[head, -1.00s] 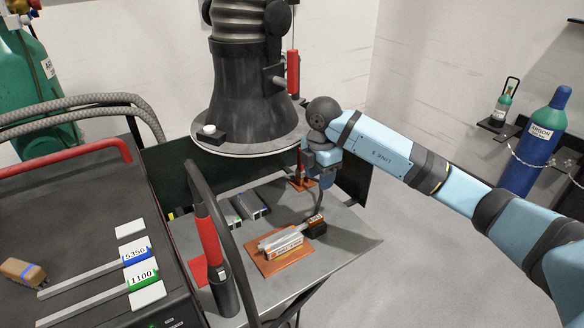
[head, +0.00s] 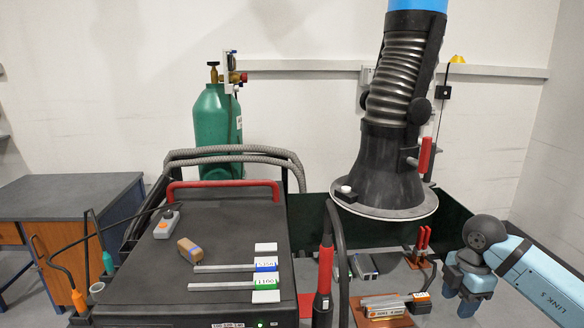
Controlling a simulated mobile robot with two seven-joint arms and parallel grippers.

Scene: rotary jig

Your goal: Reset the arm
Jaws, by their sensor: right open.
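My right arm (head: 533,280) comes in from the right edge, light blue with dark joints. Its gripper (head: 460,299) points down, open, with nothing seen between its fingers. It is at the right of the work table, to the right of a labelled metal block (head: 384,308) on a copper-coloured plate (head: 362,317), and apart from it. A red-handled clamp (head: 422,240) on a second copper-coloured plate stands behind and left of the gripper. My left arm and gripper are out of view.
A dark extraction hood (head: 385,170) hangs over the table, left of my arm. A red-handled torch (head: 324,270) stands by the welding machine (head: 215,225), which carries labelled rods (head: 225,286) and a brown block (head: 189,250). A green cylinder (head: 216,125) stands behind. A desk (head: 60,195) is far left.

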